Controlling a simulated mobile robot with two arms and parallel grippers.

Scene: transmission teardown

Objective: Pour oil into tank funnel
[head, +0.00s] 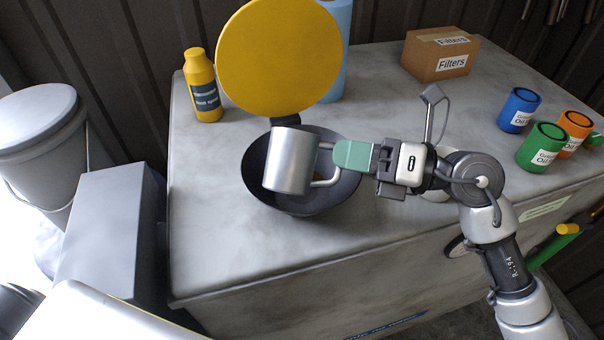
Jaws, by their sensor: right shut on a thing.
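My right gripper (352,157) comes in from the right and is shut on the handle of a silver metal mug (290,160). The mug is held tilted a little above a dark round funnel (339,196) set on the grey tank top. The mug's body hides the left and middle part of the funnel opening. I cannot see into the mug, and no stream of oil shows. A yellow round lid (280,58) stands raised at the back of the funnel. My left gripper is not in view.
The grey tank top (450,115) has free room right of the funnel. A yellow bottle (203,86) stands at back left. A Filters box (440,54) and blue (519,110), green (541,147) and orange (574,129) cans stand right. A lidded bucket (40,140) is far left.

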